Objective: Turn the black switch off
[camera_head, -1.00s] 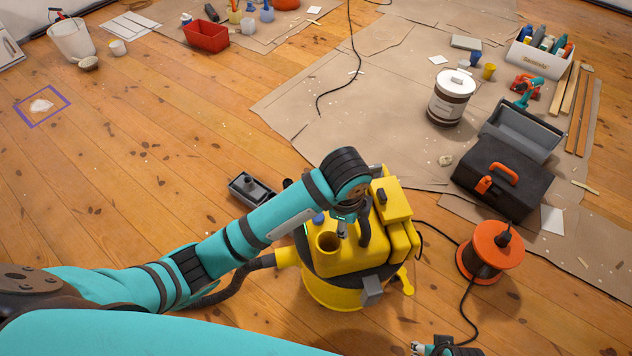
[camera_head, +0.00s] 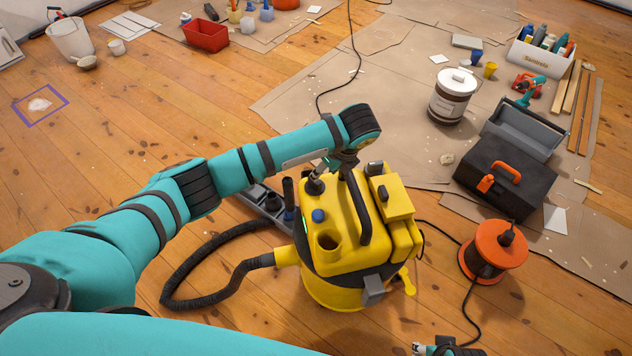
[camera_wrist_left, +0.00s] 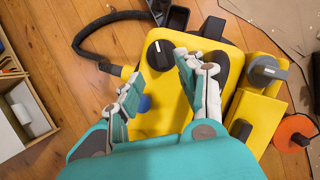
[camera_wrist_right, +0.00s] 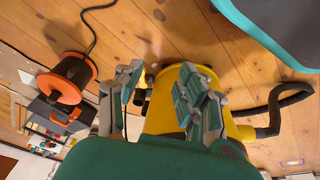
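The yellow vacuum (camera_head: 340,290) stands on the wooden floor. A black knob-like switch (camera_head: 316,185) with a white mark sits on its top; it shows clearly in the left wrist view (camera_wrist_left: 160,55). My left gripper (camera_head: 328,168) is over the vacuum's top, close to this knob. In the left wrist view its fingers (camera_wrist_left: 162,88) are spread and empty, with the knob ahead of the gap; contact cannot be told. My right gripper (camera_wrist_right: 158,95) is open and empty, facing the vacuum's side. Only its tip shows at the head view's bottom edge.
A black handle (camera_head: 358,208) arches over the vacuum. Beside it is a yellow box (camera_head: 392,203) with other dark knobs. A black hose (camera_head: 205,300) curls left. An orange cable reel (camera_head: 490,250) and a black toolbox (camera_head: 505,180) stand right.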

